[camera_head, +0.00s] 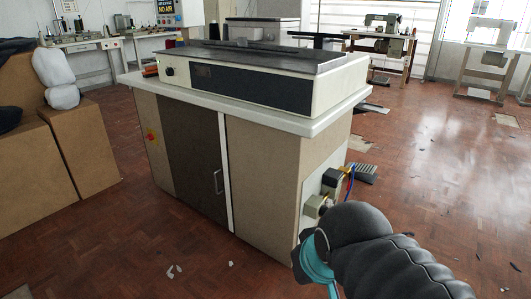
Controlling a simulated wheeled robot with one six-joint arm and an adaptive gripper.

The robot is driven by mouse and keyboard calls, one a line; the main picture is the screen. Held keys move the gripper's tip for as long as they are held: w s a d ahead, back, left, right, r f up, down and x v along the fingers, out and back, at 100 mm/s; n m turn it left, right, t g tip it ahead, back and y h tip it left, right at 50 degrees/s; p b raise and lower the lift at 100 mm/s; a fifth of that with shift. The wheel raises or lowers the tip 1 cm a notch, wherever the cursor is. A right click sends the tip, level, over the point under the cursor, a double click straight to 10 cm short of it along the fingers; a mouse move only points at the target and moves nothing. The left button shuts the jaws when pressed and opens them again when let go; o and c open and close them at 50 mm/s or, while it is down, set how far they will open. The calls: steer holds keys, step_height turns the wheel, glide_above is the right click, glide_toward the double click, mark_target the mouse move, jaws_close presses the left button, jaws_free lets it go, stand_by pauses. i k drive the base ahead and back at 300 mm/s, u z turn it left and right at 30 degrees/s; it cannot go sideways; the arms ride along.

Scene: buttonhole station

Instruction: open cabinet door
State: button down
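The cabinet (262,175) is a beige unit standing in the middle of the camera_head view, with a white worktop and a machine on it. Its dark brown door (190,150) is on the front and looks shut, flush with the frame. A slim silver vertical handle (217,182) sits near the door's right edge, beside a pale vertical strip. My arm, black with a teal part, enters at the lower right, in front of the cabinet's right side and apart from the handle. My gripper's fingers do not show.
Cardboard boxes (85,150) with white bundles stand at the left. Control boxes and cables (328,185) are on the cabinet's right side. The white worktop edge (230,112) overhangs the door. The parquet floor (150,250) in front is open, with small scraps. Sewing machines (383,40) stand behind.

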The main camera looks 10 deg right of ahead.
mark_target(195, 137)
steer(key=u, duration=0.65)
steer(key=i, duration=1.05)
